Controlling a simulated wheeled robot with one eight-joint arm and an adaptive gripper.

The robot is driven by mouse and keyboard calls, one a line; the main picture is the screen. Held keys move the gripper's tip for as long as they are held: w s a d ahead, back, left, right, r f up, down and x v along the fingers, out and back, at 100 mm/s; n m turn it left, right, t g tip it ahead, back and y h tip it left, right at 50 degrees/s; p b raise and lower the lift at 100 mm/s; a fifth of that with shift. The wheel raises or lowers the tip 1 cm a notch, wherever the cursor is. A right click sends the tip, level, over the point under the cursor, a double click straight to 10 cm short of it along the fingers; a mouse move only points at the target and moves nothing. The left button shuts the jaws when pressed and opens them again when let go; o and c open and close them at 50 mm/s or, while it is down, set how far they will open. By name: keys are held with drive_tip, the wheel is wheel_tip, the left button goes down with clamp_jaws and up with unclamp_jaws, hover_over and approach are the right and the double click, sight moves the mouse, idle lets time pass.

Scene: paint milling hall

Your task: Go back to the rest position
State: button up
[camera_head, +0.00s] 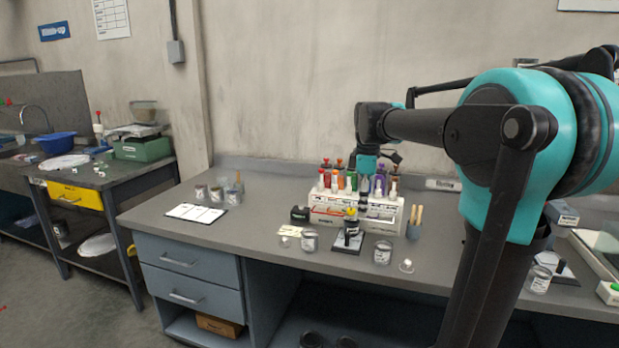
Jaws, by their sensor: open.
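My arm comes in from the right and reaches over the grey workbench (262,228). Its wrist is above the rack of bottles, pointing down. My gripper (365,190) hangs in front of the bottles at the middle of the rack (378,212). It is open; its fingers are small and hard to make out against the bottles. I see nothing held in it. Below it a small dark jar with a yellow top (351,226) stands on a dark-edged pad (345,246); I cannot tell the gap between them.
Glass jars (382,252) stand near the front, with a brush cup (414,226) to the right. A clipboard (196,213) and several jars (217,193) are at left. The bench's front left is clear. A side table (110,178) holds a green scale (142,148).

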drive_tip(key=s+d+f+m+t, duration=0.2)
drive_tip(key=s+f+m, duration=0.5)
drive_tip(key=s+f, duration=0.3)
drive_tip(key=s+d+f+m+t, duration=0.1)
drive_tip(key=s+f+m, duration=0.7)
drive_tip(key=f, duration=0.7)
drive_tip(key=s, duration=0.2)
drive_tip(key=shift+s+d+t, duration=0.4)
drive_tip(key=shift+c, duration=0.3)
